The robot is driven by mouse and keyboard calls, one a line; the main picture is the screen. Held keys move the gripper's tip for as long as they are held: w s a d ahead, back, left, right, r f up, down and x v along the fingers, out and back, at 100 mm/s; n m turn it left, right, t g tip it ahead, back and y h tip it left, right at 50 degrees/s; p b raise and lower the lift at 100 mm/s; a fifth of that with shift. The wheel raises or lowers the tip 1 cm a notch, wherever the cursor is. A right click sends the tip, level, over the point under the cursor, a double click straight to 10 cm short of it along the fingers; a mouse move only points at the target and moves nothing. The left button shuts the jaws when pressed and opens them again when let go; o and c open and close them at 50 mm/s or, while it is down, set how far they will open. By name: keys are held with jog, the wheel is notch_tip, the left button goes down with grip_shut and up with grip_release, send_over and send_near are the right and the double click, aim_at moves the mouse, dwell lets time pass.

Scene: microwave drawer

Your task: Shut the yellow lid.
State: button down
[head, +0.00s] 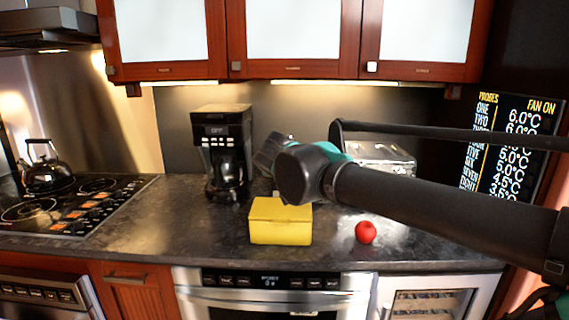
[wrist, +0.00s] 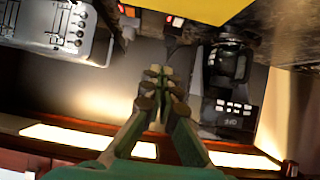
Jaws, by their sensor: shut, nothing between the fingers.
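A yellow box (head: 280,232) stands on the dark counter, in front of the coffee maker. Its yellow lid (head: 281,208) lies over the top and looks down or nearly down; I cannot tell whether a small gap is left. In the wrist view, a flat yellow surface of it (wrist: 195,8) shows at the top edge, apart from the fingers. My gripper (wrist: 160,75) has its fingertips together with nothing between them. In the head view my arm's dark wrist part is above and behind the box, and the fingers are mostly hidden.
A black coffee maker (head: 224,150) stands behind the box to the left, and a silver toaster (head: 382,157) behind to the right. A red apple-like ball (head: 365,232) lies right of the box. A kettle (head: 47,172) sits on the stove at left. The counter left of the box is clear.

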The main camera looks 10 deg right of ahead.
aim_at(283, 224)
jog(key=s+f+t, duration=0.2)
jog(key=s+a+f+t, duration=0.1)
jog(key=s+f, duration=0.1)
jog(key=shift+s+f+t+h, duration=0.1)
jog(key=shift+f+t+h, duration=0.05)
jog(key=shift+t+h, duration=0.2)
jog(key=shift+s+a+f, duration=0.1)
jog(key=shift+s+f, duration=0.45)
jog(key=shift+f, duration=0.9)
jog(key=shift+s+a+f, duration=0.1)
jog(key=shift+s+f, duration=0.45)
jog(key=shift+f, duration=0.95)
jog(key=shift+s+a+f, duration=0.1)
jog(key=shift+s+f, duration=0.45)
jog(key=shift+f, duration=0.9)
jog(key=shift+s, duration=0.1)
